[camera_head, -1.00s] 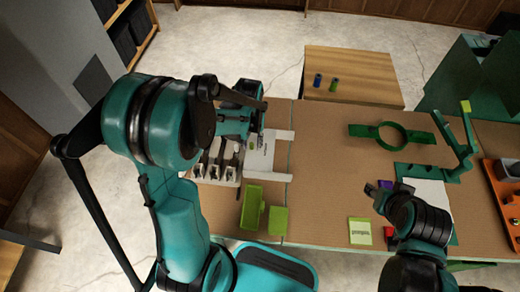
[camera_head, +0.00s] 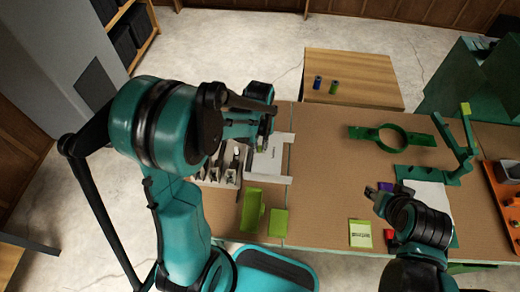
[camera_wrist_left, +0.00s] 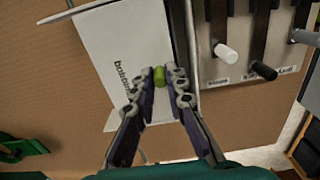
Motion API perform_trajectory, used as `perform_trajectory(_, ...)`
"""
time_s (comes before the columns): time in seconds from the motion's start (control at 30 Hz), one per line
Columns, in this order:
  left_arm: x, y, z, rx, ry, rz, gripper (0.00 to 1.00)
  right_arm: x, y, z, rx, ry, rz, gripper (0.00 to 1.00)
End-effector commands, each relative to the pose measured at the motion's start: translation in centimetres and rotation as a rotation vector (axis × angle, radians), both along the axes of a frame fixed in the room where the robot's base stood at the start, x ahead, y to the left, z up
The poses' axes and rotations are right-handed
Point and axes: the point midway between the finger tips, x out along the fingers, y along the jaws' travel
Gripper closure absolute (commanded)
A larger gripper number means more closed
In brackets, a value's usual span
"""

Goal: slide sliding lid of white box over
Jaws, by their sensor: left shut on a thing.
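The white sliding lid (camera_head: 270,157), with printed lettering, lies between two white side strips at the right of the white box (camera_head: 218,178). In the left wrist view the lid (camera_wrist_left: 118,48) carries a small green knob (camera_wrist_left: 159,77). My left gripper (camera_wrist_left: 160,80) is shut on this knob, one finger on each side. In the head view my left gripper (camera_head: 262,138) is above the lid and hides part of it. Open slots with dark and white parts show left of the lid. My right gripper (camera_head: 377,191) is over the right of the table, away from the box; its finger gap is unclear.
A green open tray (camera_head: 251,212) and green block (camera_head: 278,222) sit in front of the box. A green ring holder (camera_head: 392,136) lies at the back right. A green note pad (camera_head: 360,233) is near the front edge. The table middle is clear.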

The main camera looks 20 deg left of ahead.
Motion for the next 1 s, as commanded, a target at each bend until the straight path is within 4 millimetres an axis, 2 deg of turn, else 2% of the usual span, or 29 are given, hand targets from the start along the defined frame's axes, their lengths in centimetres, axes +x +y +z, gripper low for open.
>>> perform_trajectory(1.0, 1.6, -6.2, 0.0, 0.000, 0.001, -0.001, 1.00, 0.0, 0.0, -0.5, 0.000, 0.000, 0.000, 0.60)
